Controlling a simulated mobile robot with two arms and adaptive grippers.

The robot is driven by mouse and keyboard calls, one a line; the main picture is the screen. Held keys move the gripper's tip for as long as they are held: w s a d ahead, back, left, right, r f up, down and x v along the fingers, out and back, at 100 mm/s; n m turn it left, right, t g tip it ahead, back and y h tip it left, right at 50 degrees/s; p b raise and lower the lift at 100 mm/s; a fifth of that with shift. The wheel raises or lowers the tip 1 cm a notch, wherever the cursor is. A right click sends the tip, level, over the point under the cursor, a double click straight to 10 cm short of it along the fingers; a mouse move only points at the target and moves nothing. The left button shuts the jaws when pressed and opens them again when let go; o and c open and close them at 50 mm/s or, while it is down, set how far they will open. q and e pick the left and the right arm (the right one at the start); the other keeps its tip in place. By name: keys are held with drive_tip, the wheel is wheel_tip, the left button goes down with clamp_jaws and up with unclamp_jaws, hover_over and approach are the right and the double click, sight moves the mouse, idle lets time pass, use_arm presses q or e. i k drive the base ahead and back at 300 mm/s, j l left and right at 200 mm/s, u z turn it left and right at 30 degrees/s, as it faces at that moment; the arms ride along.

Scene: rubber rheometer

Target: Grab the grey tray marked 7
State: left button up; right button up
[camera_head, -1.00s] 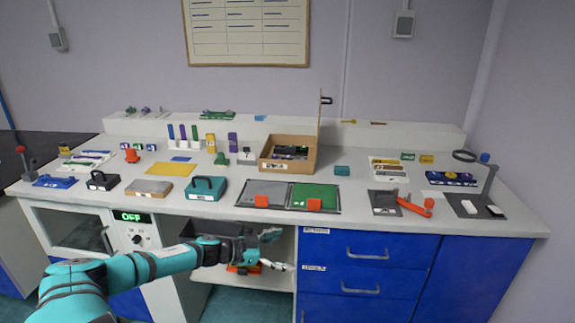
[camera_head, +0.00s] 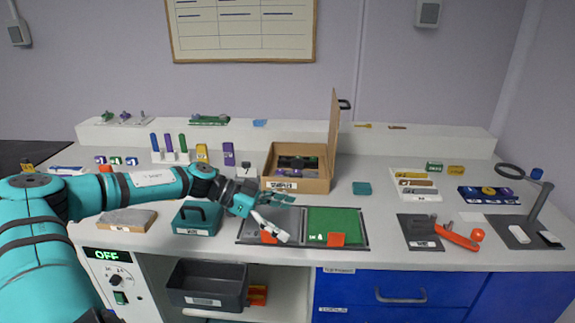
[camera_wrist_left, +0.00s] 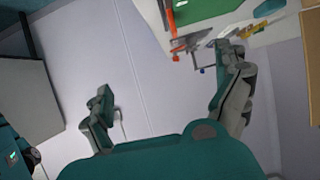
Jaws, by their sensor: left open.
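A flat grey tray (camera_head: 291,222) with a dark rim lies on the counter, beside a green one (camera_head: 340,221), each with an orange block at its front edge. A dark grey open bin (camera_head: 207,286) with a white label stands on the shelf below. I cannot read a 7 on either grey thing. My left gripper (camera_head: 280,215) is open and empty, in front of the flat grey tray in the head view and hiding part of it. Its two spread fingers (camera_wrist_left: 168,105) also show in the left wrist view, with nothing between them. My right gripper is not in view.
A teal case (camera_head: 197,218) and a cardboard box (camera_head: 297,180) with its lid up stand near the left gripper. An orange-handled tool (camera_head: 455,236) and a magnifier stand (camera_head: 530,215) are to the right. Blue drawers (camera_head: 385,290) are below the counter.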

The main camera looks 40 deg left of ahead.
sight(296, 175)
drive_tip(key=i+j, duration=0.15)
drive_tip(key=j, duration=0.25)
drive_tip(key=i+j, duration=0.15)
drive_tip(key=j, duration=0.25)
drive_tip(key=i+j, duration=0.15)
drive_tip(key=j, duration=0.25)
drive_tip(key=i+j, duration=0.15)
drive_tip(key=j, duration=0.25)
